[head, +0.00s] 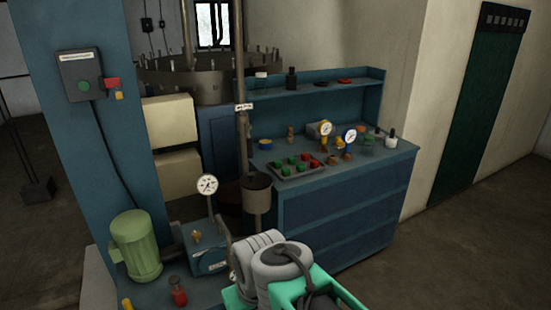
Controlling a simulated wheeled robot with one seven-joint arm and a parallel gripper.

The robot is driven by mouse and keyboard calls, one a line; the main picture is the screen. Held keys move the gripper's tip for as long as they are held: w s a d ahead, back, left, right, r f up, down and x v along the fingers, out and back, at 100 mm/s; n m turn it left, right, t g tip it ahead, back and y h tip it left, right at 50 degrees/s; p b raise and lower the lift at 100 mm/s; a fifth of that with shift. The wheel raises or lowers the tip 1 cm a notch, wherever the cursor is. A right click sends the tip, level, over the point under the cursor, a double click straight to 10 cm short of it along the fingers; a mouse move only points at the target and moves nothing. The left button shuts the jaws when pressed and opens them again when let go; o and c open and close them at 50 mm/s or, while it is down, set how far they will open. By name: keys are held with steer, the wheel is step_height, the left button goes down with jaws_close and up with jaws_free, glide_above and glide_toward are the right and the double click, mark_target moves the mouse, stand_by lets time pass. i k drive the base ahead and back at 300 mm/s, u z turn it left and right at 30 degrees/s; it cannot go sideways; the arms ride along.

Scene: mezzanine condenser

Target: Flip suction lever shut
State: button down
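No lever marked as the suction lever can be made out. A blue pump unit (207,259) stands on the low blue bench at the lower middle, with a small brass fitting (196,236) on it and a round white gauge (207,185) above. A red-topped fitting (179,292) stands in front of it, and a bit of yellow (127,304) shows at the bottom edge. Whether any of these is the lever, I cannot tell. My grey and teal arm covers the area right of the pump. My gripper is not in view.
A green motor (135,246) sits left of the pump. A vertical pipe (242,130) enters a grey cylinder (256,195). The blue workbench (340,215) behind holds gauges, a tray (298,169) of red and green parts, and bottles. Floor at right is clear.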

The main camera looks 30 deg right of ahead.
mark_target(249, 139)
steer(key=k, duration=0.5)
steer(key=z, duration=0.8)
steer(key=i, duration=1.65)
steer(key=u, duration=0.75)
steer(key=i, duration=0.5)
steer(key=u, duration=0.5)
